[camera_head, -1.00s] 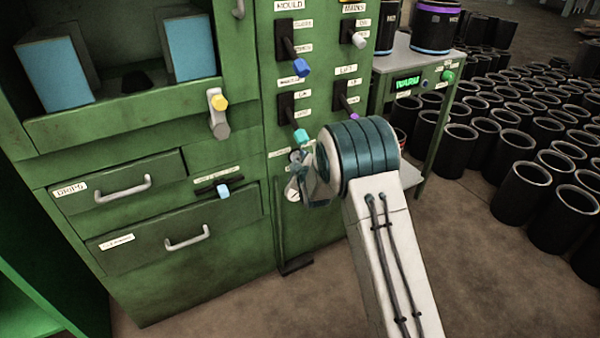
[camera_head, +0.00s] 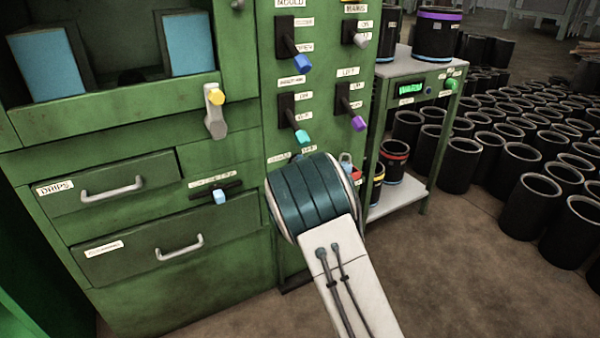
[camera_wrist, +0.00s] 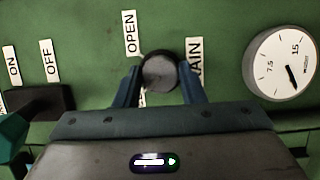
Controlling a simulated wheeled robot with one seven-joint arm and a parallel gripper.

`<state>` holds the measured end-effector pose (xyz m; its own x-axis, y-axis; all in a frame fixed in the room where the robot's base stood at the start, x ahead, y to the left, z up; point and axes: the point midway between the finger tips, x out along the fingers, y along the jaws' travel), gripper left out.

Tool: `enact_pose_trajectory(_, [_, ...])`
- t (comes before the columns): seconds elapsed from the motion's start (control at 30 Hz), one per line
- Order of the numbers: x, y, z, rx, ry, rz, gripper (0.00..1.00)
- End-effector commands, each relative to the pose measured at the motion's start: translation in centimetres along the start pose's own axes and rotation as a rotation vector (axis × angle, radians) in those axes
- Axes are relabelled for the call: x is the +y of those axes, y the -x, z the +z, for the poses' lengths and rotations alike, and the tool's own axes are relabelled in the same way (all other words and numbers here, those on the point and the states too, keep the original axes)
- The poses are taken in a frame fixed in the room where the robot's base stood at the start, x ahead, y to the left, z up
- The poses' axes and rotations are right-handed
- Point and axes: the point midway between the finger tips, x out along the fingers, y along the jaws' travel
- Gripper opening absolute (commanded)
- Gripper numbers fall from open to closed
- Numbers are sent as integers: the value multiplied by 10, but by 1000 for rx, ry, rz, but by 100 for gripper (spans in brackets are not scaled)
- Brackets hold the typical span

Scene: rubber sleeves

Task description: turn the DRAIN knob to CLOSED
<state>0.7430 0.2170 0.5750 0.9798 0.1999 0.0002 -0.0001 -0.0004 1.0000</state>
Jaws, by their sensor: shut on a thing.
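The DRAIN knob (camera_wrist: 160,72) is a dark round knob on the green panel in the wrist view. A label reading OPEN (camera_wrist: 130,33) is above and left of it, and a partly covered label ending in "AIN" (camera_wrist: 195,62) is to its right. My gripper (camera_wrist: 160,88) is shut on the knob, one finger on each side. Another label below the knob is mostly hidden by the left finger. In the head view my arm's wrist covers both the knob and the fingers.
A white pressure gauge (camera_wrist: 283,62) is right of the knob. A teal-tipped lever (camera_wrist: 12,135) with ON and OFF labels is to the left. In the head view, a blue lever (camera_head: 301,62) and a purple lever (camera_head: 358,122) stick out above my wrist.

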Motion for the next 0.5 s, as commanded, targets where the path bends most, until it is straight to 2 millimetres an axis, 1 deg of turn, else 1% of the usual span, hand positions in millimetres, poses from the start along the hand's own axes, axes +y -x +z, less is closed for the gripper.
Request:
enact_pose_trajectory(0.47, [0,0,-1,2,16,6,14])
enact_pose_trajectory(0.5, [0,0,-1,2,16,6,39])
